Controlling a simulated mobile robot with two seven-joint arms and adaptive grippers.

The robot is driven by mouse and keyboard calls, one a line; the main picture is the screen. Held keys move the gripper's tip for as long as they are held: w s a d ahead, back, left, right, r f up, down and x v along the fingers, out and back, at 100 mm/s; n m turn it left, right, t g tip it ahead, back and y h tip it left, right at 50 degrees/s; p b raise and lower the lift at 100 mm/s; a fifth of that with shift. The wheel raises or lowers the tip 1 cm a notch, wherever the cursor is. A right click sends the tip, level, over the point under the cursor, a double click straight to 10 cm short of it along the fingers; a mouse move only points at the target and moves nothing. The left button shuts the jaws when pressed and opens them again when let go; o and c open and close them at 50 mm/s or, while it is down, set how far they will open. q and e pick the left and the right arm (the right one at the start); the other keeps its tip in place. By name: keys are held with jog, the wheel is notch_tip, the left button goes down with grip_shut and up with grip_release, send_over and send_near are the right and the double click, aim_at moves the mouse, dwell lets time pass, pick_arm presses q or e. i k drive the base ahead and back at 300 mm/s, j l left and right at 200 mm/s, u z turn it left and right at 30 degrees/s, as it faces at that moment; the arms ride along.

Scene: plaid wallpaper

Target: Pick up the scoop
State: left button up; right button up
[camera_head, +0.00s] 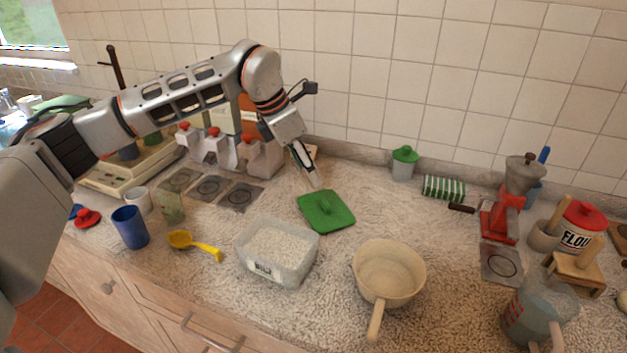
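A yellow scoop (192,244) lies on the speckled counter at the left, its bowl to the left and its handle pointing right and slightly down. My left gripper (314,178) points down above the counter, just behind a green lid (326,211), well to the right of the scoop and apart from it. Its fingers are small and seen at an angle, so I cannot tell whether they are open or shut. My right gripper is not in view.
A clear container of white powder (277,270) stands right of the scoop. A blue cup (130,228) and a greenish glass (170,208) stand close on its left and behind. A beige pan (388,272) sits further right. The counter's front edge is near.

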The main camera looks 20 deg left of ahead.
aim_at(179, 238)
jog(key=k, duration=1)
